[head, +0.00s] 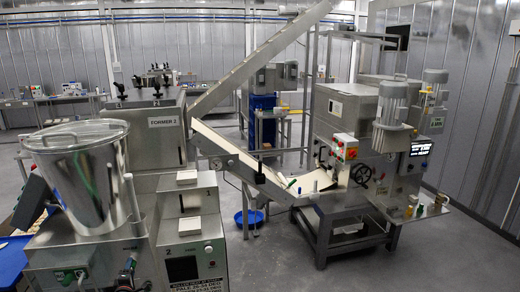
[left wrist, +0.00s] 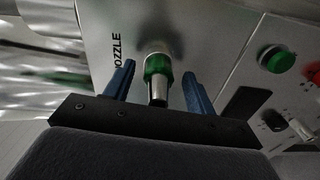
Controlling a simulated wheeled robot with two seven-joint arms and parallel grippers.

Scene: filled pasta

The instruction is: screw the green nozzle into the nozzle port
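In the left wrist view, the green nozzle (left wrist: 158,66) has a green collar and a shiny metal end pointing toward my wrist. Its far end meets a pale round fitting (left wrist: 155,47) on a grey panel; I cannot tell how deep it sits. Dark lettering beside it reads "OZZLE", partly cut off. My left gripper (left wrist: 158,74) is open, with one blue finger on each side of the nozzle and a visible gap on both sides. In the head view I cannot clearly make out either gripper. My right gripper is not seen.
In the head view, a steel hopper (head: 85,180) stands on the near machine at left. Another machine (head: 345,110) stands right, with an inclined conveyor (head: 240,155) between. Grey floor is open at lower right.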

